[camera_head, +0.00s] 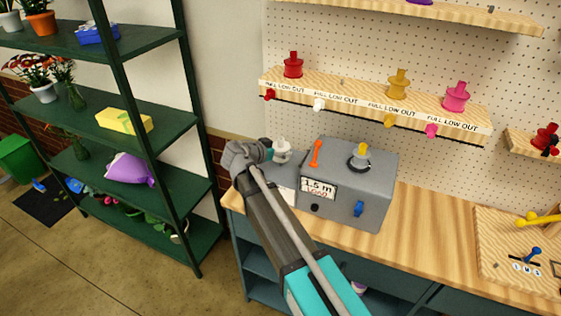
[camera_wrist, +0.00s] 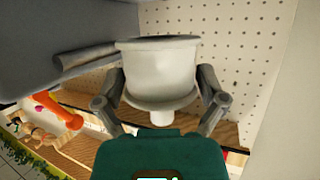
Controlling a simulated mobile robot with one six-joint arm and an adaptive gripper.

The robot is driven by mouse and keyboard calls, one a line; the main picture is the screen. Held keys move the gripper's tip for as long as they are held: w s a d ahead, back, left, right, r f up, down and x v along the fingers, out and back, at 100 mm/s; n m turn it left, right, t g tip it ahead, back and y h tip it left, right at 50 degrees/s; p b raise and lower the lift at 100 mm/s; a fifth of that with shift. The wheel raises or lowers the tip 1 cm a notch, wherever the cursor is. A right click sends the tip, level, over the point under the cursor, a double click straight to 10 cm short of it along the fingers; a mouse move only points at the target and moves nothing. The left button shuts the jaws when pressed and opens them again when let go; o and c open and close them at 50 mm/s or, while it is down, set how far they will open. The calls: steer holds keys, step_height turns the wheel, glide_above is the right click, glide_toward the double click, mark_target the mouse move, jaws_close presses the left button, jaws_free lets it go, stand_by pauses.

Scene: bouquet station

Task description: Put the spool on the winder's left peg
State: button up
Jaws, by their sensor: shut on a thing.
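The white spool (camera_head: 282,152) is held at the left side of the grey winder (camera_head: 358,184). My gripper (camera_wrist: 160,92) is shut on the white spool (camera_wrist: 158,75), with one finger on each side of it in the wrist view. A grey rod (camera_wrist: 85,60) shows just left of the spool there, its right end close to the spool's rim; I cannot tell if they touch. In the head view the winder's left peg is not clearly seen behind my gripper and the spool. An orange lever (camera_head: 316,153) stands on the winder.
A wall shelf (camera_head: 345,101) above holds red (camera_head: 293,65), yellow (camera_head: 398,84) and pink (camera_head: 456,96) spools. A green rack (camera_head: 105,100) stands left.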

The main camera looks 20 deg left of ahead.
steer(key=shift+f, duration=0.15)
steer(key=shift+w+a+f+b, duration=0.2)
steer(key=shift+w+f+b, duration=0.2)
steer(key=shift+f+b, duration=1.5)
steer(key=shift+b, duration=0.1)
steer(key=shift+f, duration=0.1)
steer(key=o, duration=0.8)
